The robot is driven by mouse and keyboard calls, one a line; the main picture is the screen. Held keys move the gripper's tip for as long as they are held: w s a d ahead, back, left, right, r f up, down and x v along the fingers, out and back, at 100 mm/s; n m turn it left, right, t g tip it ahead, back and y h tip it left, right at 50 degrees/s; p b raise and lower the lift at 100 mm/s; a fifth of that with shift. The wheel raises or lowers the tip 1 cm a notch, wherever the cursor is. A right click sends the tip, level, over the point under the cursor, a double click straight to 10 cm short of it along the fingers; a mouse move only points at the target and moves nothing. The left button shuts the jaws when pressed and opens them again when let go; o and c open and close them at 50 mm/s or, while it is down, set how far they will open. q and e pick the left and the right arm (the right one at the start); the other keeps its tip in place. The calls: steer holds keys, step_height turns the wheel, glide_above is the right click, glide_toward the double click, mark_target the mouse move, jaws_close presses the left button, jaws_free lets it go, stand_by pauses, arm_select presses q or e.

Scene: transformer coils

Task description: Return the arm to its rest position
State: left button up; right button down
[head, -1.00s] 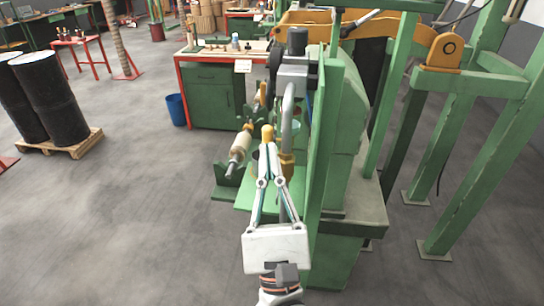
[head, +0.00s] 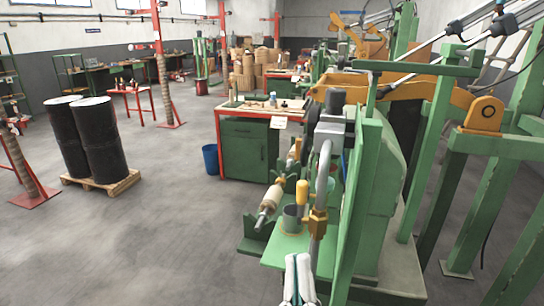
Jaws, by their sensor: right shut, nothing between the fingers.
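My right gripper (head: 299,268) shows at the bottom edge, with its pale fingers together and nothing between them. The rest of it is cut off by the frame. Ahead of it is a green machine (head: 374,190) with a green shelf (head: 282,254). On the shelf are a dark cup (head: 292,219) and an upright yellow-handled object (head: 303,200). The fingertips appear apart from both. My left gripper is not in view.
A grey pipe with a brass fitting (head: 318,223) rises just ahead of the gripper. A pale roller (head: 271,199) lies left of the shelf. A green workbench (head: 249,150), blue bin (head: 211,159) and black drums (head: 98,140) stand farther back.

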steer(key=w+f+n+g+y, duration=0.3)
steer(key=f+n, duration=0.5)
steer(key=n, duration=0.1)
steer(key=w+a+f+n+g+y, duration=0.1)
steer(key=w+f+n+g+y, duration=0.15)
steer(key=f+n, duration=0.7)
steer(key=w+f+n+g+y, duration=0.2)
steer(key=f+n+g+y, duration=0.2)
steer(key=f+n, duration=0.45)
steer(key=s+d+f+n+g+h, duration=0.3)
steer(key=d+f, duration=0.5)
steer(key=f, duration=0.4)
steer(key=s+d+f+n+g+h, duration=0.3)
steer(key=d+f, duration=0.6)
steer(key=f, duration=0.3)
steer(key=shift+f+n+g+h, duration=0.35)
steer(key=shift+n+g+h, duration=0.15)
steer(key=shift+n, duration=0.7)
